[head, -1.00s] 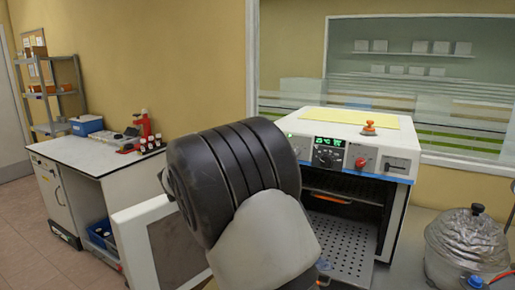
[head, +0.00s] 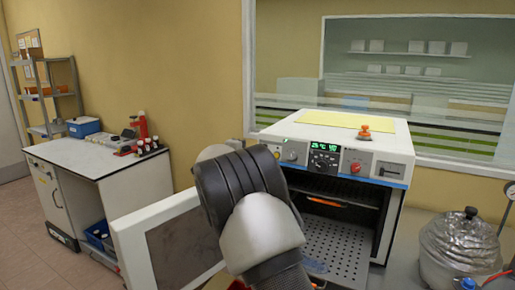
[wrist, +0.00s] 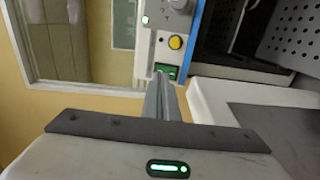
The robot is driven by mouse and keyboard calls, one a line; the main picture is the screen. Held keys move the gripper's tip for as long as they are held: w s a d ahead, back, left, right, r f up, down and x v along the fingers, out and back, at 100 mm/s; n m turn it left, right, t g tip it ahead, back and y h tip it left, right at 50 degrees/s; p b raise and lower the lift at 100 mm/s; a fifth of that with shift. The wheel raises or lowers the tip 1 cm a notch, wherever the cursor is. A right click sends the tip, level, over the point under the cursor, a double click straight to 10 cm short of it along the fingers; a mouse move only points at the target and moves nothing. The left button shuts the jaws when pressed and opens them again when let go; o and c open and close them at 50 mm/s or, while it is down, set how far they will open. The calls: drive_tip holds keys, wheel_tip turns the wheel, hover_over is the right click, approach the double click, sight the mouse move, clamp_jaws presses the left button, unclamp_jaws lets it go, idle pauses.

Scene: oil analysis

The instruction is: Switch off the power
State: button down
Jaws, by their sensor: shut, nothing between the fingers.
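The white benchtop oven (head: 402,141) stands on the right-hand bench with its door open. Its front panel has a lit green display (head: 323,147), a black dial (head: 324,160) and a red knob (head: 356,168). In the wrist view, a green rocker switch (wrist: 166,71) sits at the panel's end, near a yellow button (wrist: 176,42). My gripper (wrist: 160,78) is shut and empty, its tips right at the green switch. I cannot tell whether they touch. In the head view, my arm hides the fingers and that end of the panel.
The open oven door (head: 175,240) stands out close to my arm. A perforated tray (head: 335,250) extends from the oven. A foil-covered pot (head: 462,245) is at right. A white side bench (head: 85,160) stands at left.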

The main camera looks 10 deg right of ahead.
drive_tip(key=shift+p+x, duration=0.3)
drive_tip(key=shift+x, duration=1.15)
drive_tip(key=shift+r, duration=0.1)
